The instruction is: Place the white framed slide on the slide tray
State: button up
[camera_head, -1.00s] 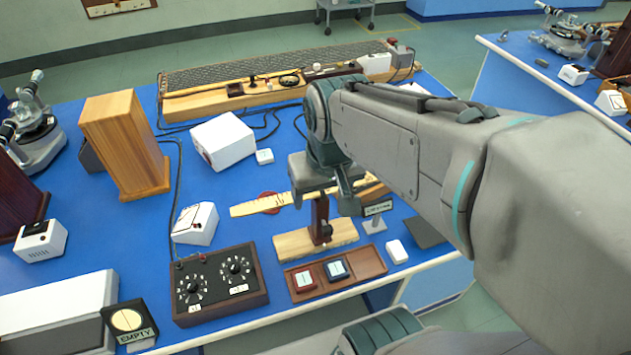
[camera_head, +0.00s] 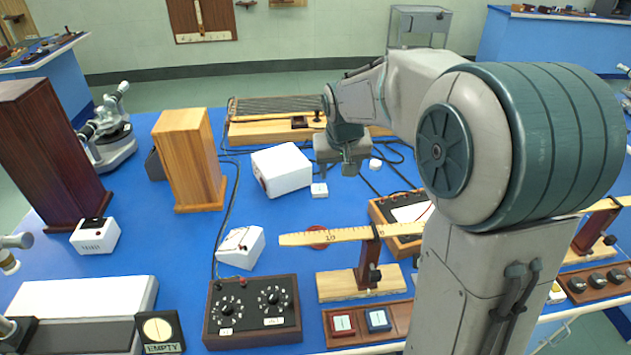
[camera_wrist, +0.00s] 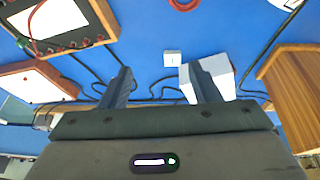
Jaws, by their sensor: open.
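A small white square piece (camera_head: 319,190) lies on the blue bench beside a white box; it looks like the white framed slide, but its frame is too small to make out. It also shows in the wrist view (camera_wrist: 173,58), beyond and between the fingertips, untouched. My gripper (camera_head: 347,170) is above the bench, to the right of and behind this piece. In the wrist view my gripper (camera_wrist: 160,82) is open and empty. The wooden slide tray (camera_head: 402,318) is at the front, holding a red framed slide (camera_head: 342,323) and a blue one (camera_head: 378,319); my arm may hide its right end.
The white box (camera_head: 282,170) and a tall wooden box (camera_head: 190,160) stand left of my gripper. A ruler on a stand (camera_head: 330,236) rises between the piece and the tray. A black dial box (camera_head: 252,312) sits left of the tray.

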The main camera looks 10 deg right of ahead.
jog(key=b, duration=0.1)
send_near(319, 186)
notch_tip(319, 186, down, 3)
jog(key=shift+r+y, duration=0.15)
jog(key=shift+y, duration=0.15)
jog(key=shift+t, duration=0.3)
jog(key=shift+w+d+p+x, duration=0.1)
jog(key=shift+p+x, duration=0.35)
jog(key=shift+x, duration=1.05)
jog(key=shift+w+d+p+x, duration=0.1)
jog(key=shift+p+x, duration=0.35)
jog(key=shift+x, duration=1)
jog(key=c, duration=0.8)
jog(key=shift+r, duration=0.15)
